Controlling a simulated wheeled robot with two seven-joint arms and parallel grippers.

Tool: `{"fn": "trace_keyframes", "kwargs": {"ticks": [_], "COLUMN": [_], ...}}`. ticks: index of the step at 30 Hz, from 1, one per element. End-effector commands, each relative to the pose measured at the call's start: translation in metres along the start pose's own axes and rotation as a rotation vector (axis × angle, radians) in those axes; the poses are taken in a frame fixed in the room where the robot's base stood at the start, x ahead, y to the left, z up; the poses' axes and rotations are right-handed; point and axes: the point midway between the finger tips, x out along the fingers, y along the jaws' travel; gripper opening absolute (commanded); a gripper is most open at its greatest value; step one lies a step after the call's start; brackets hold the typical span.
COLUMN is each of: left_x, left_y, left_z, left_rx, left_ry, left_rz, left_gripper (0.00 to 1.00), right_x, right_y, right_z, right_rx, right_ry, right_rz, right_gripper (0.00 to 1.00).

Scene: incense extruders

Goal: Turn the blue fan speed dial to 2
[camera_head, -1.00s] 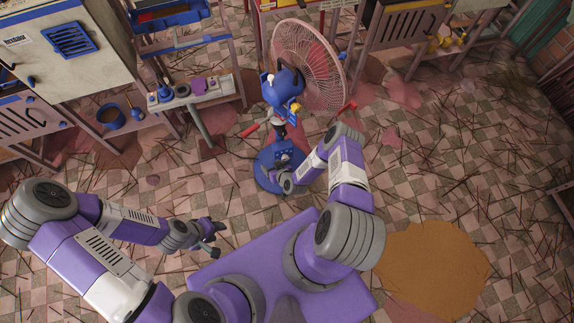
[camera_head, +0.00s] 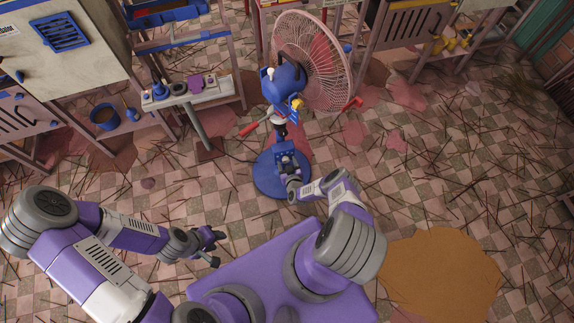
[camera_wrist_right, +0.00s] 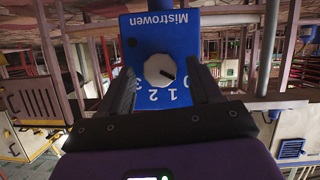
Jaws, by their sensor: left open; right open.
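The blue fan (camera_head: 284,88) stands on a round blue base (camera_head: 266,180), with a blue control box (camera_head: 285,150) low on its stand. In the right wrist view the box face (camera_wrist_right: 195,40) appears upside down, with a white round dial (camera_wrist_right: 158,70) and the marks 0, 1, 2 and 3. The dial's dark pointer line points toward the 0. My right gripper (camera_wrist_right: 163,78) is open, its fingers on either side of the dial in that view; I cannot tell whether they touch it. My left gripper (camera_head: 213,245) is open and empty, away from the fan.
A narrow shelf (camera_head: 215,92) with small items stands left of the fan, and a blue pot (camera_head: 106,118) sits further left. Cabinets and benches line the back. Sticks and stains are scattered on the checkered floor, with open floor to the right.

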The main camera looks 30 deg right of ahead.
Motion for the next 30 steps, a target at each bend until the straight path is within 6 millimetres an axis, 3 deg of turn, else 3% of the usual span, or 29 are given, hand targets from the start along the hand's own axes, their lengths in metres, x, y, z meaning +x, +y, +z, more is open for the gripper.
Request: {"fn": "trace_keyframes", "kwargs": {"ticks": [9,20,30], "left_x": [0.001,0.001,0.0074], "left_y": [-0.0003,-0.0003,-0.0027], "left_z": [0.0,0.0,-0.0003], "left_rx": [0.0,0.0,0.0], "left_ry": [0.0,0.0,0.0], "left_rz": [0.0,0.0,0.0], "left_gripper": [0.43,0.43,0.43], "right_x": [0.0028,0.0027,0.0036], "right_y": [-0.0003,-0.0003,0.0009], "right_z": [-0.0007,-0.0006,0.0002], "right_rx": [0.001,0.001,0.051], "right_ry": [-0.001,-0.001,0.0], "right_rz": [-0.001,-0.001,-0.022], "right_gripper": [0.62,0.08,0.08]}}
